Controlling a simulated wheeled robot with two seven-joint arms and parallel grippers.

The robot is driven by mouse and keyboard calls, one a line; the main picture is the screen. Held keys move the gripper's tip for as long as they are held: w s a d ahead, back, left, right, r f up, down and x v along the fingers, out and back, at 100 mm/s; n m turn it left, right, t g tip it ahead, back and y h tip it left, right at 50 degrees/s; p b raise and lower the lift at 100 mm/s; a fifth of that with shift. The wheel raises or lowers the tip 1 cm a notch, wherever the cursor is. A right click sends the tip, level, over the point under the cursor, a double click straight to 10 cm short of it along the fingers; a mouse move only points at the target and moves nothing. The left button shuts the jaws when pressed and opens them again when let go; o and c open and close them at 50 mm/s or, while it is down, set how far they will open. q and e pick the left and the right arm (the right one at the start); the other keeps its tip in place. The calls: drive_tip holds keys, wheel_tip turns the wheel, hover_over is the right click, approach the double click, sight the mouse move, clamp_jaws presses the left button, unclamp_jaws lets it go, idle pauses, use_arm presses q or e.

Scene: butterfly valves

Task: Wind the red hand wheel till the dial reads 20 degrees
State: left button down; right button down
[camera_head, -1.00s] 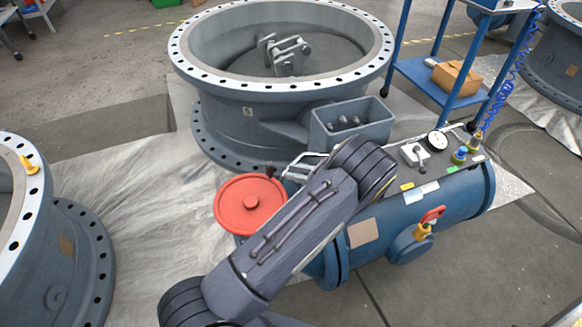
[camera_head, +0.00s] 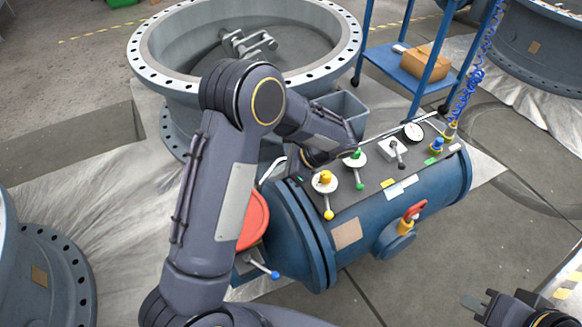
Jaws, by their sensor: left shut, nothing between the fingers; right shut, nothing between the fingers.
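The red hand wheel (camera_head: 256,220) is at the left end of the blue actuator cylinder (camera_head: 350,232), largely hidden behind my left arm. The round white dial (camera_head: 413,131) is on the cylinder's top panel, towards the right; its reading is too small to make out. My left arm bends over the wheel, and my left gripper (camera_head: 293,168) is near the panel's left end, mostly hidden by its own wrist. It is shut and empty, apart from the wheel. My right gripper (camera_head: 477,304) is at the lower right, shut and empty, far from the wheel.
The panel carries a yellow-knobbed lever (camera_head: 327,192), a green-knobbed lever (camera_head: 357,168) and a white-based lever (camera_head: 392,151). A blue-tipped lever (camera_head: 262,266) is below the wheel. The large grey valve body (camera_head: 150,108) stands behind. A blue trolley (camera_head: 405,78) stands back right.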

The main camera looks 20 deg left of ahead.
use_arm(q)
drive_tip(key=a, duration=0.3)
drive_tip(key=s+a, duration=0.1)
drive_tip(key=shift+s+a+f, duration=0.1)
drive_tip(key=shift+a+f, duration=0.15)
drive_tip(key=shift+a, duration=0.1)
drive_tip(key=a+n+g+h+p, duration=0.2)
drive_tip(key=a+n+g+p, duration=0.2)
drive_tip(key=a+n, duration=0.2)
drive_tip(key=shift+w+a, duration=0.25)
drive_tip(key=shift+w, duration=0.1)
idle(0.3)
idle(0.5)
